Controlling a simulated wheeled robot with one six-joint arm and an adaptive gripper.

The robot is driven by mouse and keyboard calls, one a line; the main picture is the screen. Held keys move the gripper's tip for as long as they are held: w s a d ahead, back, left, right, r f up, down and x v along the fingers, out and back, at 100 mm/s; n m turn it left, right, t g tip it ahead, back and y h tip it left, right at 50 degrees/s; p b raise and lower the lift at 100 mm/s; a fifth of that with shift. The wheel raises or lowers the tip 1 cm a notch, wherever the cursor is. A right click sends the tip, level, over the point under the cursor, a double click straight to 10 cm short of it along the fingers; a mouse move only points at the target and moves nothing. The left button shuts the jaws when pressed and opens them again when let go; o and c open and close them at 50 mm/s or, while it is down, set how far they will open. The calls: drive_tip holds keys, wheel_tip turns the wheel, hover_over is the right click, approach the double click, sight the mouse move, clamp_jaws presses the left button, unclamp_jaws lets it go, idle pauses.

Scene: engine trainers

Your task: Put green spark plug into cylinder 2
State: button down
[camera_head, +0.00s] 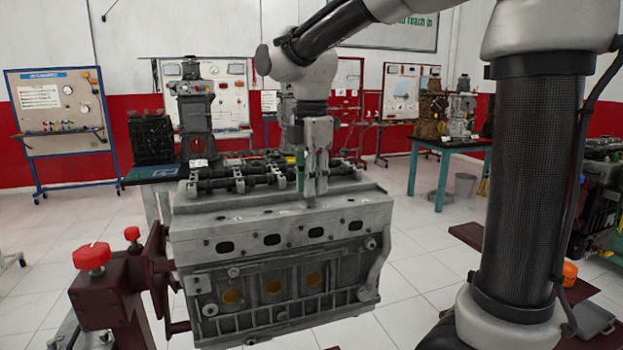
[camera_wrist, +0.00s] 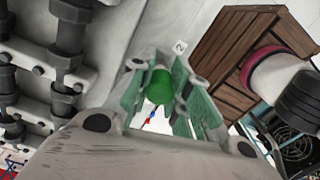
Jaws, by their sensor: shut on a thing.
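The green spark plug (camera_wrist: 159,83) shows as a rounded green top between the fingers in the wrist view. My gripper (camera_wrist: 160,100) is shut on it; its fingers have pale green pads. In the head view my gripper (camera_head: 314,190) points down over the top of the grey engine block (camera_head: 280,228), right of its middle. A small label with a "2" (camera_wrist: 180,46) lies just beyond the fingertips. The opening of cylinder 2 is not visible, and the plug's lower end is hidden, so I cannot tell whether it touches the engine.
A shaft with rockers (camera_head: 240,178) runs along the engine top, close behind my gripper. A dark red stand (camera_head: 110,290) with red knobs holds the engine at left. A teal table (camera_head: 440,145) with engine parts stands at back right.

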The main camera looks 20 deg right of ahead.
drive_tip(key=shift+f, duration=0.35)
idle(0.5)
drive_tip(key=c, duration=1.3)
unclamp_jaws()
drive_tip(key=shift+r, duration=0.15)
